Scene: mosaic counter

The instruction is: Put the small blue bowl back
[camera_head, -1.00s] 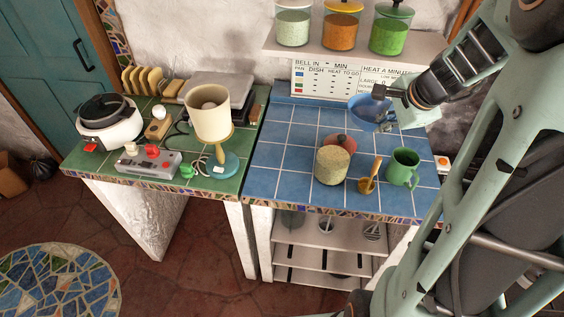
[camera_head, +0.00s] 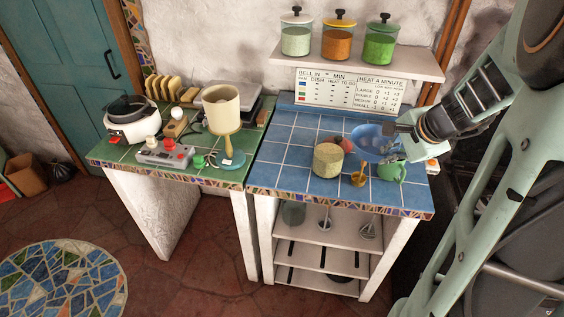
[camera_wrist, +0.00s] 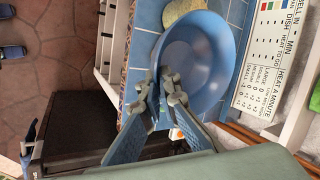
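The small blue bowl (camera_head: 366,136) is held in the air over the right part of the blue tiled counter (camera_head: 282,140). My gripper (camera_head: 393,138) comes from the right and is shut on the bowl's rim. The wrist view shows the open inside of the bowl (camera_wrist: 200,55), with the two fingertips (camera_wrist: 165,75) pinching its near edge. In the head view the bowl hides part of the red round thing and the counter behind it.
A shelf with several jars (camera_head: 380,45) is above. The counter's left and back tiles are clear. A lamp (camera_head: 222,115) stands on the green counter.

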